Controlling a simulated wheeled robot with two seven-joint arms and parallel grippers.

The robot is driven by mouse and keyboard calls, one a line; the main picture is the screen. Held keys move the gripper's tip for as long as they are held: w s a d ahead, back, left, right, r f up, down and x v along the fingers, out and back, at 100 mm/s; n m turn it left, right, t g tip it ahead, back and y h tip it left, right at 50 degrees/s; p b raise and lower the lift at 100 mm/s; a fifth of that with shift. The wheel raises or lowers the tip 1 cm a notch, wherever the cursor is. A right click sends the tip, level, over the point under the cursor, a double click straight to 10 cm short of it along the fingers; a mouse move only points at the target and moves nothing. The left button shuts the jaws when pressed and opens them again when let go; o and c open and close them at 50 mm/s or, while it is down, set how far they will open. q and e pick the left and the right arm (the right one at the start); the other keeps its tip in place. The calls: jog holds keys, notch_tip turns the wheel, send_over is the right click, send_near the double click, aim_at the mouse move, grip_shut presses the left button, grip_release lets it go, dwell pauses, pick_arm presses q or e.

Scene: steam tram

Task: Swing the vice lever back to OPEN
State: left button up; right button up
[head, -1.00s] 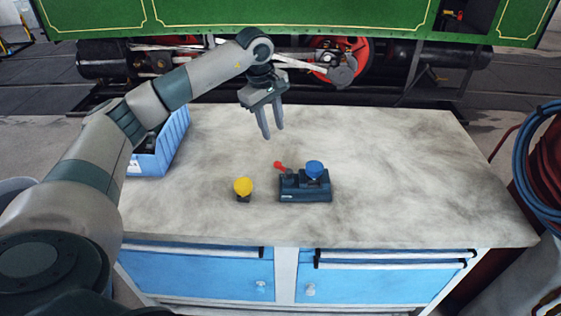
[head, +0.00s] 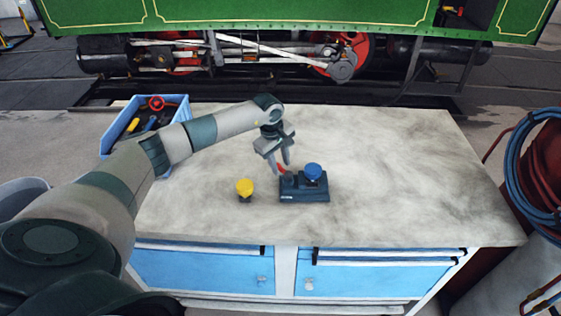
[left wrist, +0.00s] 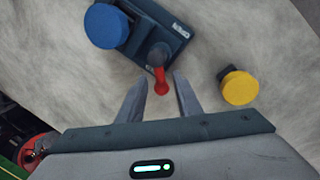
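The vice (head: 304,187) is a dark blue-grey block on the workbench, with a blue round knob (head: 313,172) on top. Its lever with a red tip (head: 282,169) sticks out at the vice's left end, partly hidden by my gripper. My left gripper (head: 281,170) is open, its fingertips at the lever. In the left wrist view the red lever tip (left wrist: 161,84) lies between the two open fingers (left wrist: 158,95), with no clear contact on either side. The vice (left wrist: 160,30) and blue knob (left wrist: 106,26) are beyond it. My right gripper is not in view.
A yellow knob on a dark base (head: 245,188) stands just left of the vice. A blue bin (head: 121,124) with tools sits at the bench's back left, behind my arm. The bench top (head: 400,170) right of the vice is clear.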

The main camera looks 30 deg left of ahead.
pick_arm(q)
jog(key=shift+f, duration=0.4)
grip_shut()
